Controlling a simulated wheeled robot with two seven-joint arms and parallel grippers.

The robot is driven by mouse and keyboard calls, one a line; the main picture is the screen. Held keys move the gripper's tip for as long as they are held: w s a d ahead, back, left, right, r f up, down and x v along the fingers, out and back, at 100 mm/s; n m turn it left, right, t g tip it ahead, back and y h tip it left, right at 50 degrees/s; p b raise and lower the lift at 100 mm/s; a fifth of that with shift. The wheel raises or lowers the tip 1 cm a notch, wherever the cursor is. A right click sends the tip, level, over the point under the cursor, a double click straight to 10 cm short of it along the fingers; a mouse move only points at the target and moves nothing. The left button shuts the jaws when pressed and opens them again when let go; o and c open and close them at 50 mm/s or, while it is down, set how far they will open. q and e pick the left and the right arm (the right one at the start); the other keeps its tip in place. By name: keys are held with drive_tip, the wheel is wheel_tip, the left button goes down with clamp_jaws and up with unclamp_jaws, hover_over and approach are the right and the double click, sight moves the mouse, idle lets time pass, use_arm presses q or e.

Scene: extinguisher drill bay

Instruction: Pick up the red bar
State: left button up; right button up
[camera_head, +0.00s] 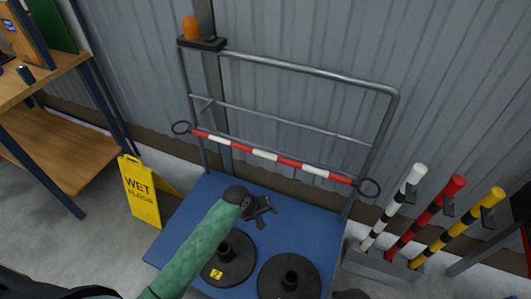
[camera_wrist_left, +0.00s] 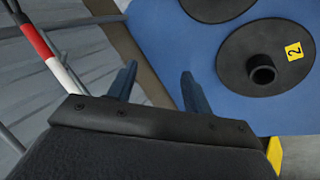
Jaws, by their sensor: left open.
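A red bar (camera_head: 425,218) with black bands leans upright in a grey rack (camera_head: 381,266) at the right, between a white bar (camera_head: 393,206) and a yellow bar (camera_head: 458,227). A separate red-and-white striped bar (camera_head: 265,155) with ring ends hangs across the cart frame; part of it also shows in the left wrist view (camera_wrist_left: 40,45). My left gripper (camera_head: 262,208) is open and empty over the blue cart deck, well left of the rack and below the striped bar. Its two fingers (camera_wrist_left: 158,78) stand apart in the left wrist view.
The blue cart (camera_head: 307,221) carries two black weight discs (camera_head: 229,258) (camera_head: 289,278) with raised hubs. Its metal rail (camera_head: 300,67) stands behind, with an orange beacon (camera_head: 191,28) on top. A yellow wet-floor sign (camera_head: 140,193) and wooden shelf (camera_head: 55,145) are at the left.

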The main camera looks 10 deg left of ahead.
use_arm(q)
drive_tip(key=w+a+r+n+t+p, duration=0.1)
drive_tip(key=w+a+r+n, duration=0.15)
drive_tip(key=w, duration=0.55)
drive_tip(key=w+a+r+n+p, duration=0.1)
drive_tip(key=w+a+n, duration=0.2)
drive_tip(key=w, duration=0.4)
drive_tip(key=n+t+h, duration=0.1)
drive_tip(key=n, duration=0.3)
approach(264, 154)
drive_tip(key=x, duration=0.2)
drive_tip(key=shift+m+p+x, duration=0.25)
drive_tip(key=shift+p+x, duration=0.25)
drive_tip(key=shift+x, duration=0.6)
drive_tip(key=p+x, duration=0.1)
drive_tip(key=x, duration=0.3)
drive_tip(key=shift+w, duration=0.15)
drive_tip(key=shift+w+d+f, duration=0.1)
drive_tip(key=shift+w+f, duration=0.05)
drive_tip(key=shift+f, duration=0.25)
use_arm(e)
wheel_tip(264, 154, down, 15)
drive_tip(key=s+d, duration=0.2)
drive_tip(key=shift+s+d+g+h, duration=0.25)
drive_tip(key=shift+s+g+h, duration=0.05)
drive_tip(key=shift+h, duration=0.1)
use_arm(q)
drive_tip(key=shift+c, duration=0.3)
clamp_jaws()
